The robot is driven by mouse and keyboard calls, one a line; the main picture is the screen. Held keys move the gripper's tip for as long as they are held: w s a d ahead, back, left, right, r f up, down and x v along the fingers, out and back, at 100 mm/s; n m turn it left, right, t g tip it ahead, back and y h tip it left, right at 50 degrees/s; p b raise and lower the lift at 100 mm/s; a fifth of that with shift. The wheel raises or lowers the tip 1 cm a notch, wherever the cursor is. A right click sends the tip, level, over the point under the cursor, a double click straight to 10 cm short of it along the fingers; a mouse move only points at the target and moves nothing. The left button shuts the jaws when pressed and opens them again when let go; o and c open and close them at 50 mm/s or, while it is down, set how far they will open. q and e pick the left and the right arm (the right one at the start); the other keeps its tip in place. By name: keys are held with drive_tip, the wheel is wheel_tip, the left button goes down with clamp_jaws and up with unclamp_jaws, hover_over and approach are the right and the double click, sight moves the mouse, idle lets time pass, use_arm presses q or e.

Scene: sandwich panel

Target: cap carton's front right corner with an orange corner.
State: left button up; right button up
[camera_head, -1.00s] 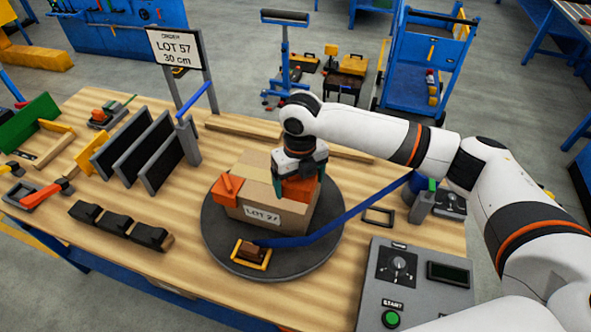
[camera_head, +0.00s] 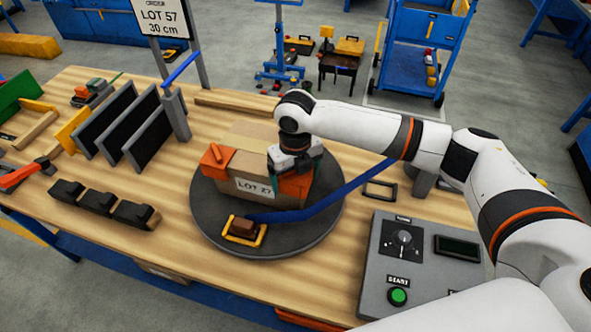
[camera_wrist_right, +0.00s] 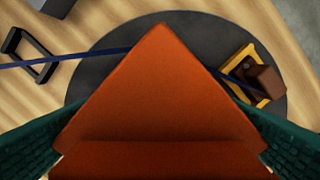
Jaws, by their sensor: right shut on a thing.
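The carton (camera_head: 238,170), with a "LOT 27" label on its front, sits on the dark round turntable (camera_head: 208,212). One orange corner (camera_head: 216,157) caps its front left corner. My right gripper (camera_head: 294,170) is shut on another orange corner (camera_head: 293,188), at the carton's front right corner. In the right wrist view this orange corner (camera_wrist_right: 160,95) fills the middle between the green fingers and hides the carton. I cannot tell whether it is fully seated. My left gripper is not in view.
A blue strap (camera_head: 335,200) runs across the turntable's front to a yellow-framed buckle (camera_head: 243,230). A control panel (camera_head: 420,260) with a green button stands at right. Dark upright panels (camera_head: 135,125) and black blocks (camera_head: 100,202) are at left. The front middle of the table is clear.

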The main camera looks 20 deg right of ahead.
drive_tip(key=shift+f, duration=0.45)
drive_tip(key=o, duration=0.7)
drive_tip(key=shift+o, duration=0.2)
wheel_tip(320, 180, up, 12)
drive_tip(key=shift+r+b, duration=0.1)
drive_tip(key=shift+b, duration=1)
